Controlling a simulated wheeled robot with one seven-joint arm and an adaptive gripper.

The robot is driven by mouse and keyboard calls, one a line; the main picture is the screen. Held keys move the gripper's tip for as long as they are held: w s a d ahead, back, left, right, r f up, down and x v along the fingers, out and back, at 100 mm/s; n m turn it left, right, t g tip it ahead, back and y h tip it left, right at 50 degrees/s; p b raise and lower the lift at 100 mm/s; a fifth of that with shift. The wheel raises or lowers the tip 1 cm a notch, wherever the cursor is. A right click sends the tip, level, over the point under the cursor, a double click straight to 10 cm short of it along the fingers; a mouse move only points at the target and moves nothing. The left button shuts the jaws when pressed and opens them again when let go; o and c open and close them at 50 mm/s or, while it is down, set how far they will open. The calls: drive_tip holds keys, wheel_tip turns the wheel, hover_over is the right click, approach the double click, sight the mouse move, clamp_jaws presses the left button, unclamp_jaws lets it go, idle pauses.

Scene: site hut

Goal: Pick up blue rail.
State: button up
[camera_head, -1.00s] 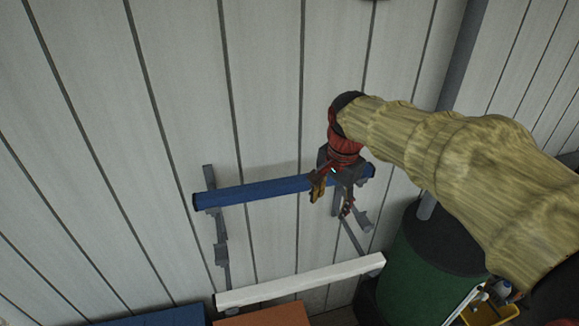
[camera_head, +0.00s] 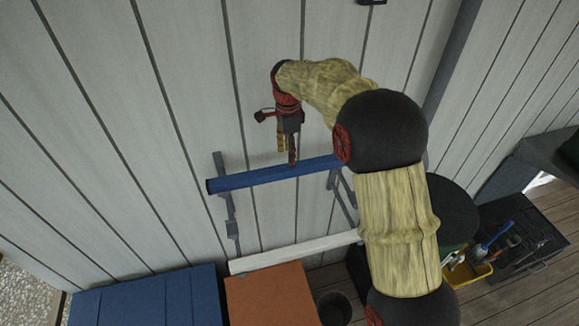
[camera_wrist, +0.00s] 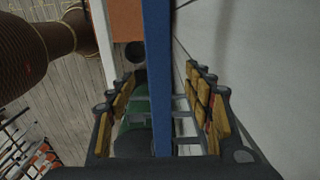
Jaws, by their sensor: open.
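The blue rail (camera_head: 240,179) is a long straight bar lying across two grey wall brackets (camera_head: 228,205), in front of the white panelled wall. My gripper (camera_head: 287,160) points down at the rail's middle part, with its fingertips at about the rail's height in the picture. In the wrist view the blue rail (camera_wrist: 157,70) runs lengthwise between the two open, yellow-padded fingers of my gripper (camera_wrist: 166,88). A gap shows on each side of it. I cannot tell how deep the fingers reach beside it. My arm hides the rail's right end in the head view.
A white rail (camera_head: 290,253) lies lower on the same brackets. The wall (camera_head: 190,100) is close behind. A blue box (camera_head: 150,297) and an orange box (camera_head: 272,295) stand below, with a dark bin (camera_head: 334,308) beside them. A yellow tray (camera_head: 468,271) is at the right.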

sight(290, 170)
drive_tip(key=f, duration=0.2)
drive_tip(key=f+p, duration=0.1)
drive_tip(key=f, duration=0.1)
drive_tip(key=f+p, duration=0.1)
drive_tip(key=f, duration=0.1)
drive_tip(key=shift+d+f, duration=0.25)
drive_tip(key=shift+f, duration=0.15)
drive_tip(key=shift+c, duration=0.8)
drive_tip(key=c, duration=1.1)
drive_tip(key=shift+r, duration=0.1)
clamp_jaws()
